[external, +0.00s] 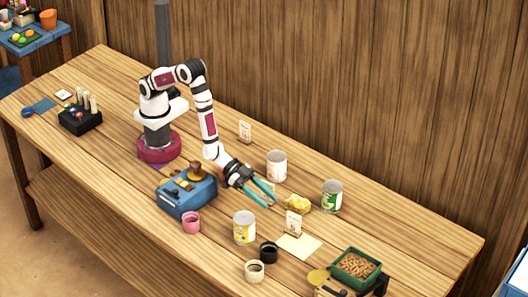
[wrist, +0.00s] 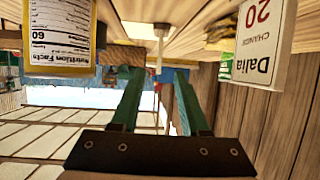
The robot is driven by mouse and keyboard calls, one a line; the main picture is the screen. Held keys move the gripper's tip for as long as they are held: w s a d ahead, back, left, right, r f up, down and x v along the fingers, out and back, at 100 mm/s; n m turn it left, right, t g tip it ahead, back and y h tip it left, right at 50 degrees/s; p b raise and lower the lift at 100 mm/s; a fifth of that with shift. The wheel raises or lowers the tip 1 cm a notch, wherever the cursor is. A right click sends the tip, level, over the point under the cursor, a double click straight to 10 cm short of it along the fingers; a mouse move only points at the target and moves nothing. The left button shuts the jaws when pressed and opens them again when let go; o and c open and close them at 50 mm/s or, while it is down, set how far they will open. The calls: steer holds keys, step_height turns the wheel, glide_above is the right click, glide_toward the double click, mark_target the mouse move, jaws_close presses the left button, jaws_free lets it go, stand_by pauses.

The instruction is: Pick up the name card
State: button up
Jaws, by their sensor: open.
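My gripper (external: 267,196) has teal fingers, open and apart, reaching low over the middle of the table. A white card reading "Dalia 20" (wrist: 265,45) appears upside down at the right of the wrist view, outside the fingers. In the external view, a small standing card (external: 293,223) is just beyond the fingertips, and another (external: 245,131) stands behind the arm. Part of a pale card-like piece shows behind the gripper. I cannot tell which of these is the Dalia card.
A yellow-labelled can (external: 244,229) stands near the gripper; its label fills the upper left of the wrist view (wrist: 60,40). A white can (external: 277,166), green can (external: 332,197), yellow lump (external: 297,203), blue box (external: 186,197) and pink cup (external: 191,223) are around. A pale sheet (external: 299,247) lies ahead.

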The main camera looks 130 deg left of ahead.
mark_target(293, 231)
steer(key=x, duration=1.2)
steer(key=shift+w+r, duration=0.1)
steer(key=shift+w, duration=0.15)
jaws_close()
